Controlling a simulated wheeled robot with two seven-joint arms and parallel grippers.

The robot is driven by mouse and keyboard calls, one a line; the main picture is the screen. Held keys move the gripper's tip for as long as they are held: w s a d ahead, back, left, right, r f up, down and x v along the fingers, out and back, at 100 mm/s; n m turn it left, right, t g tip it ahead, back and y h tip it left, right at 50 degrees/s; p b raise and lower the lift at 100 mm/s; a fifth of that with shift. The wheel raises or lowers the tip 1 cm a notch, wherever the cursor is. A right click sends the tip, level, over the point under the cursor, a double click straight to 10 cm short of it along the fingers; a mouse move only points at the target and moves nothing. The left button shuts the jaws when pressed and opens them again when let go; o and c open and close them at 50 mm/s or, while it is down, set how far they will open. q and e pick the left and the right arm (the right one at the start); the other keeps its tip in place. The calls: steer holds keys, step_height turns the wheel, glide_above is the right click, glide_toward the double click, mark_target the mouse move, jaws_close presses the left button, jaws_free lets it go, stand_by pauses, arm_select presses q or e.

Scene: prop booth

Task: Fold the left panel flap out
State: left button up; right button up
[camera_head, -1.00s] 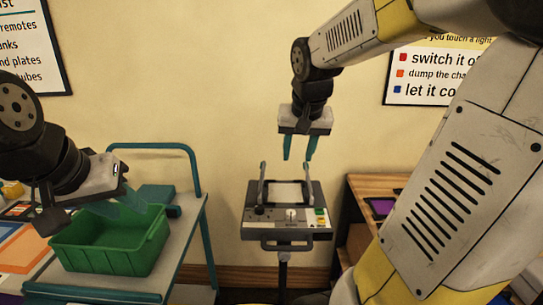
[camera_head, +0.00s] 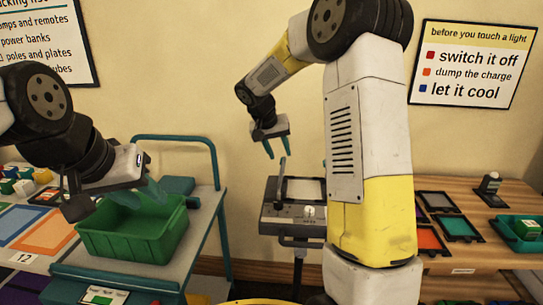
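The dark panel light (camera_head: 270,211) stands on a pole in the middle, its pale face (camera_head: 303,190) turned up. Its left flap (camera_head: 281,180) is a thin dark plate standing upright at the panel's left edge. The panel's right side, with any flap there, is hidden behind my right arm. My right gripper (camera_head: 272,150) points down above and slightly left of the left flap, its teal fingers apart and empty, not touching the flap. My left gripper (camera_head: 140,195) is open and empty over the green crate.
The green crate (camera_head: 130,244) sits on a teal-railed cart (camera_head: 205,225) at left. A wooden table (camera_head: 480,195) at right holds dark-framed colour plates (camera_head: 430,238), a small dark device (camera_head: 489,187) and a teal tray (camera_head: 515,240). Posters hang on the wall behind.

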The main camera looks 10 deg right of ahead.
steer(key=shift+x, duration=1.45)
jaws_close()
steer(key=shift+s+f, duration=0.1)
steer(key=shift+s, duration=0.05)
